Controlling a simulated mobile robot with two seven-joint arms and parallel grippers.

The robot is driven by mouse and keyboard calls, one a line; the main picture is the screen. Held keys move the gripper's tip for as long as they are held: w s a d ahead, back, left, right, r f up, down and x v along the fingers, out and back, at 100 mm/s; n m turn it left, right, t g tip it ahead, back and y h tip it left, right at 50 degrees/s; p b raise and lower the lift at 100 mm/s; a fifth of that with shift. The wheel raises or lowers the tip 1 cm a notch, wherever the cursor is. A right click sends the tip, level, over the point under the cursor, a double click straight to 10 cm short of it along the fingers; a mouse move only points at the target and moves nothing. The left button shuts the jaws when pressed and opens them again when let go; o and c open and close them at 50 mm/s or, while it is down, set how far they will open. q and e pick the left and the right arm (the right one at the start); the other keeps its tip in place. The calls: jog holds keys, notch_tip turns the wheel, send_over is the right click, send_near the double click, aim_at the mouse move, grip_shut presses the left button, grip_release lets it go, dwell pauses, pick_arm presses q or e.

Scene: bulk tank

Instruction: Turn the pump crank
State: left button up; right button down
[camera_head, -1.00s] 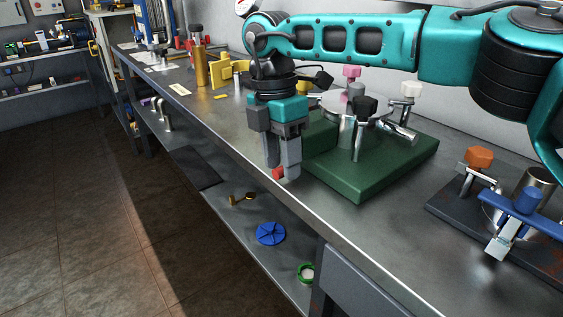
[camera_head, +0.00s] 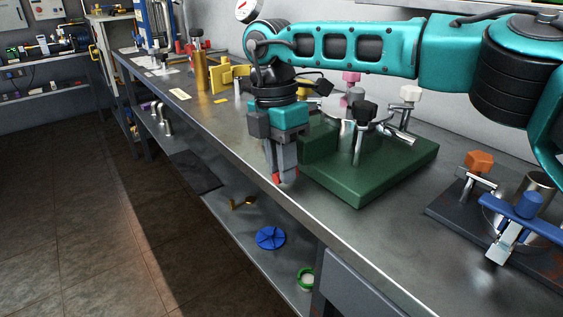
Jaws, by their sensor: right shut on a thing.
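My right gripper (camera_head: 284,180) points down at the front edge of the bench, just left of a green block (camera_head: 375,180). It is shut on a small red piece (camera_head: 276,178) that shows at its fingertips; the fingers hide most of it. On the green block sits a metal fixture (camera_head: 358,150) with arms ending in a black knob (camera_head: 364,112), a white knob (camera_head: 411,94) and a pink knob (camera_head: 351,77). I cannot tell which part is the pump crank. My right arm covers part of the fixture's back. My left gripper is not in view.
A dark plate at right carries a fixture with an orange knob (camera_head: 479,162) and a blue bar (camera_head: 522,207). A brass cylinder (camera_head: 200,72) and yellow bracket (camera_head: 228,76) stand farther left. The lower shelf holds a blue wheel (camera_head: 270,237) and green ring (camera_head: 306,278).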

jog(key=f+t+b, duration=0.1)
jog(key=b, duration=0.2)
jog(key=shift+w+t+y, duration=0.1)
jog(key=shift+t+y, duration=0.2)
jog(key=shift+y, duration=0.1)
jog(key=shift+w+r+t+y+b, duration=0.1)
jog(key=shift+t+y+b, duration=0.35)
jog(key=shift+b, duration=0.8)
jog(key=shift+a+r+t+y, duration=0.1)
jog(key=shift+r+t+y, duration=0.15)
jog(key=shift+t, duration=0.2)
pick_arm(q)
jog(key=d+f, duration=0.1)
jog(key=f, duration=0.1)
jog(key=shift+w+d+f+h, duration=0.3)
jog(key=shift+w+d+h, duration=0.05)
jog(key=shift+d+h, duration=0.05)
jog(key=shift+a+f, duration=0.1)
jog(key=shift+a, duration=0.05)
pick_arm(e)
jog(key=c, duration=1)
grip_release()
jog(key=shift+r, duration=0.1)
